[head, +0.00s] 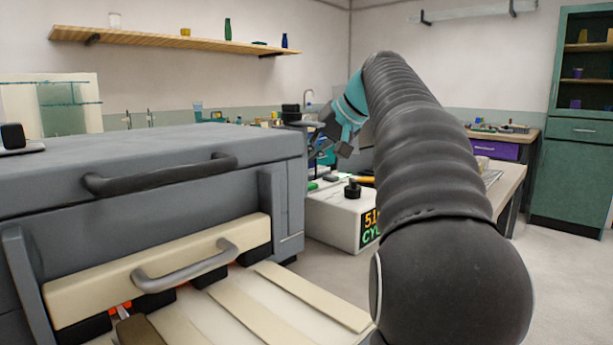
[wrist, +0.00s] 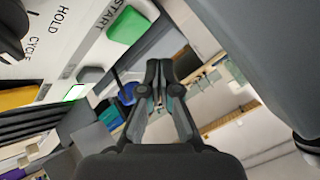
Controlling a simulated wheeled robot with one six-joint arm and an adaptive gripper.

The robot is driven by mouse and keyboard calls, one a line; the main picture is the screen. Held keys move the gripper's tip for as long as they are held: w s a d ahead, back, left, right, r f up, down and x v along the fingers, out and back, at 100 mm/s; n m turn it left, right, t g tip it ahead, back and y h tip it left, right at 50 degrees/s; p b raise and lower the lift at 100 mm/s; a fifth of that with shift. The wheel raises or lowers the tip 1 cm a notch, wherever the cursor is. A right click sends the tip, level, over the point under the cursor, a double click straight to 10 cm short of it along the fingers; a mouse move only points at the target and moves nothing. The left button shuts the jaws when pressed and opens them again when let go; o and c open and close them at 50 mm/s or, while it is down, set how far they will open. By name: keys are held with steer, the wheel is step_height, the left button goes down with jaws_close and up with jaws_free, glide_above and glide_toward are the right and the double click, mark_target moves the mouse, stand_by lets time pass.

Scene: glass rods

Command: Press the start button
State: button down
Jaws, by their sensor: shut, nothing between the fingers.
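The green start button (wrist: 128,25) is a raised block beside the printed word START on a white control panel (wrist: 88,40), at the top of the wrist view. In the head view the panel is a white box (head: 328,222) right of the grey furnace, with a small green button (head: 312,186) on top. My gripper (wrist: 159,72) is shut and empty, its fingertips just below and right of the green button in the wrist view. In the head view my gripper (head: 322,143) hangs above the panel's far side. No contact with the button shows.
A black knob (head: 352,190) stands up from the panel, near a yellow-orange bar (head: 366,180). A bench (head: 505,180) stands behind right.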

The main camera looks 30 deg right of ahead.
steer(key=shift+r+p, duration=0.4)
steer(key=shift+r, duration=0.9)
steer(key=shift+d, duration=0.1)
